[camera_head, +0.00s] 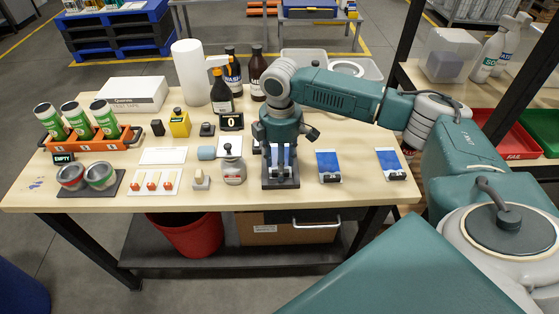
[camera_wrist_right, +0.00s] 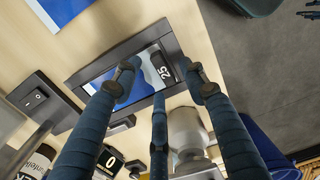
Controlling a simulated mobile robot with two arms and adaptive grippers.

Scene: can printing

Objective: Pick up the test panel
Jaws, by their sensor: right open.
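A blue-and-white panel with a dark block marked 25 (camera_wrist_right: 148,72) lies in a dark frame-like holder (camera_wrist_right: 172,40) in the right wrist view. In the head view the dark holder (camera_head: 281,184) stands near the table's front edge. My right gripper (camera_head: 282,158) points down over it, fingers spread; it also shows in the wrist view (camera_wrist_right: 158,85). The fingers hide part of the panel, and I cannot tell whether they touch it. Two similar blue-and-white panels, one nearer (camera_head: 328,162) and one farther right (camera_head: 389,160), lie on the table. My left gripper is out of view.
A grey jar with a black knob (camera_head: 233,168) stands close left of the holder. An orange can rack (camera_head: 92,140) is at left. Bare table (camera_head: 350,195) lies at front right.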

